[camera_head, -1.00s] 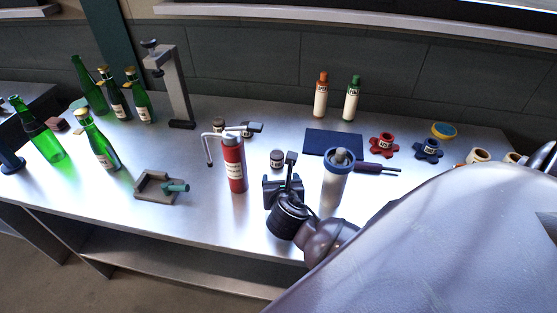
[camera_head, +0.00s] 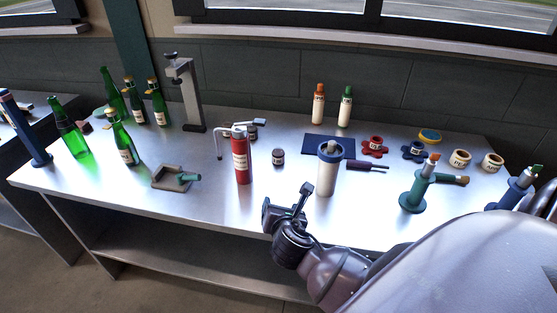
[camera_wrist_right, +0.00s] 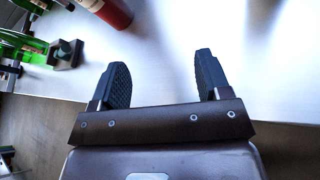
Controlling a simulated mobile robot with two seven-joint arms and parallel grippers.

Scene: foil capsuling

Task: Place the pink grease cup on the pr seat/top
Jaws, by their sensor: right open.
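No pink cup can be told apart for certain. A small dark jar with a pale label (camera_head: 278,157) stands mid-table, and cream ring-like cups (camera_head: 460,158) (camera_head: 492,163) sit at the right; the labels are too small to read surely. A red lobed piece (camera_head: 375,147) and a blue lobed piece (camera_head: 413,151) with white labels lie at the back right. My right gripper (camera_head: 286,204) is open and empty near the table's front edge, left of a white cylinder with a blue collar (camera_head: 327,175). In the wrist view its fingers (camera_wrist_right: 162,68) are apart with bare tabletop between them.
A red canister (camera_head: 241,160), a holder block (camera_head: 172,178) and green bottles (camera_head: 122,145) stand left. A grey stand (camera_head: 186,92), two capped bottles (camera_head: 318,108) (camera_head: 345,110) and a blue mat (camera_head: 318,143) are behind. A green stand (camera_head: 415,188) is right.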

